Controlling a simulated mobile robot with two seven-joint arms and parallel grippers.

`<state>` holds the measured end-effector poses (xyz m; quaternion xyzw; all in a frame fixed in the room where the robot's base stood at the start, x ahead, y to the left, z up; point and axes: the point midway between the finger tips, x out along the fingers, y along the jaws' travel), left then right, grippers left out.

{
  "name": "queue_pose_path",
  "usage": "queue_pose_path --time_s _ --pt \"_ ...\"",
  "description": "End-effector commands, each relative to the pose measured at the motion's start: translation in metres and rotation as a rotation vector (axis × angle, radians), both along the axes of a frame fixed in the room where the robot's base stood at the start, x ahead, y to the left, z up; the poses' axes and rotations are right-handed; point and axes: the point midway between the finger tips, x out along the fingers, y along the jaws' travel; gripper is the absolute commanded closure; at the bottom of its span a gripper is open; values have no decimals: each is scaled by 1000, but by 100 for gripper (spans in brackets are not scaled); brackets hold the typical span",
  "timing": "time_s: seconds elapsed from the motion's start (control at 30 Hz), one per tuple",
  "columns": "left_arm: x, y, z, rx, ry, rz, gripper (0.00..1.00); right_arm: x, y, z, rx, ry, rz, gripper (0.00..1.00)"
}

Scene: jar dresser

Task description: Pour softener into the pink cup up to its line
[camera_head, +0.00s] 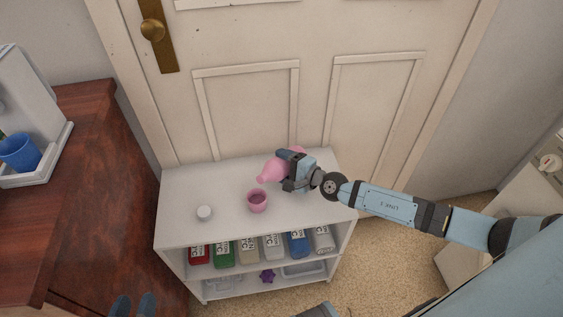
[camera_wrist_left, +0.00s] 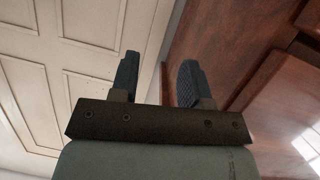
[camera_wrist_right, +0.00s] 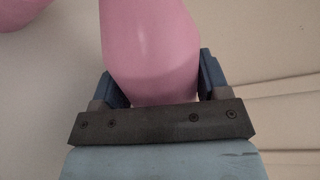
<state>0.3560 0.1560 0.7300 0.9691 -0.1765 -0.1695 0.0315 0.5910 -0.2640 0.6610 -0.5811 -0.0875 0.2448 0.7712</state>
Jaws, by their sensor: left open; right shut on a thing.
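A pink bottle (camera_head: 269,171) lies tipped over above the white shelf top, its neck toward the left, close behind the pink cup. My right gripper (camera_head: 288,170) is shut on the bottle, which fills the right wrist view (camera_wrist_right: 150,50). The pink cup (camera_head: 257,207) stands upright on the shelf top; its inside looks darker pink, but its line and fill level are too small to tell. Part of a pink thing, perhaps the cup (camera_wrist_right: 22,14), shows in that wrist view's corner. My left gripper (camera_head: 134,305) is open and empty, low at the left; its fingers show apart in its wrist view (camera_wrist_left: 158,80).
A white cap (camera_head: 204,212) lies on the shelf top (camera_head: 185,190) left of the cup. A brown wooden dresser (camera_head: 100,190) with a blue cup (camera_head: 20,153) is at left. A door (camera_head: 300,40) stands behind.

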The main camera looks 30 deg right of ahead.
Motion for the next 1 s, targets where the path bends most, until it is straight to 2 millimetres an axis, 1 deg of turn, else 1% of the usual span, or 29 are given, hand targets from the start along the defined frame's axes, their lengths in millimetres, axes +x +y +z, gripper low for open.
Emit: queue_pose_path --time_s 0.03,0.23,0.5,0.63,0.7,1.0 --pt "0 1 1 4 7 2 57 1 0 3 -3 -3 -1 97" --pt "0 6 0 19 32 14 57 0 1 6 -22 -13 -1 97" --pt "-10 12 -18 54 103 21 57 -1 2 8 -49 -27 -1 97" --pt "-13 14 -19 67 123 21 57 -1 3 11 -64 -35 0 97" --pt "-13 15 -23 72 127 23 57 -1 3 8 -68 -37 -1 97" --pt "-11 16 -19 73 122 23 57 -1 3 11 -79 -41 -1 97"
